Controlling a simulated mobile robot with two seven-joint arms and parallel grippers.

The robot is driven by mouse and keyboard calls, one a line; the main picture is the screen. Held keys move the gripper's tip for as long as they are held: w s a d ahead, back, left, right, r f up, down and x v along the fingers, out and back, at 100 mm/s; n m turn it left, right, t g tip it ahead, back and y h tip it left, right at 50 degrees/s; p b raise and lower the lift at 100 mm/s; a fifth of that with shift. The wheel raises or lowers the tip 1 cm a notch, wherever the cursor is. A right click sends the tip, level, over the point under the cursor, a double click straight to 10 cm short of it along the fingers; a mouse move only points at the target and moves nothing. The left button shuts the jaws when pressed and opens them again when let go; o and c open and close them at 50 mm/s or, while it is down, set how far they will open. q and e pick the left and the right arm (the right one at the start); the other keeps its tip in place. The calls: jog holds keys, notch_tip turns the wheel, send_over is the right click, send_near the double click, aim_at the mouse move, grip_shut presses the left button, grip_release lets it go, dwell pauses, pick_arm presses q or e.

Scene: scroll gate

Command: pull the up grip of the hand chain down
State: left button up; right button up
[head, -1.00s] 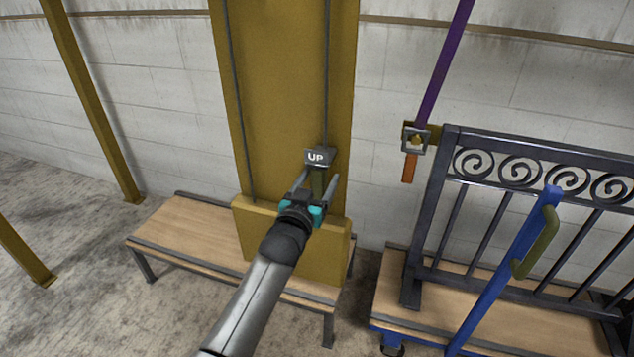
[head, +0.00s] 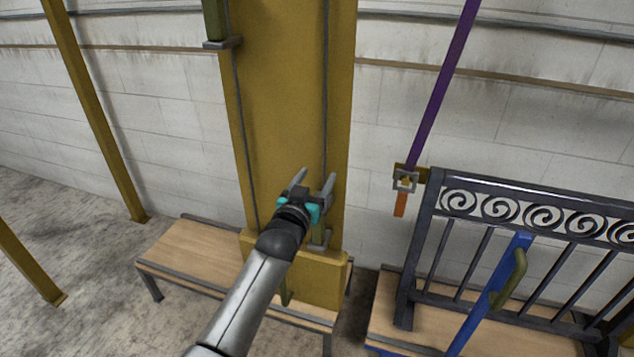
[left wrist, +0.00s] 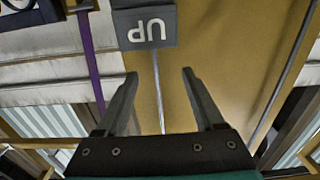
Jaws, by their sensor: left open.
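The hand chain (head: 325,90) hangs down the front of a broad yellow post. In the left wrist view the grey plate marked UP (left wrist: 145,25) appears upside down, beyond my open fingertips. In the head view part of the up grip (head: 320,240) shows low on the post, below my left gripper and mostly hidden by it. My left gripper (head: 314,184) is open and empty. Its fingers point at the post, and the chain appears between them in the wrist view. A second, olive grip (head: 217,22) with a grey plate shows at the upper left of the post. My right gripper is not in view.
A wooden bench (head: 195,250) stands at the post's foot. To the right are a dark scroll gate panel (head: 530,210), a blue pole with an olive handle (head: 490,290), and a purple strap (head: 440,90) with a buckle.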

pick_arm(q)
jog(key=shift+a+r+p, duration=0.1)
jog(key=shift+r+p, duration=1.3)
jog(key=shift+r, duration=0.7)
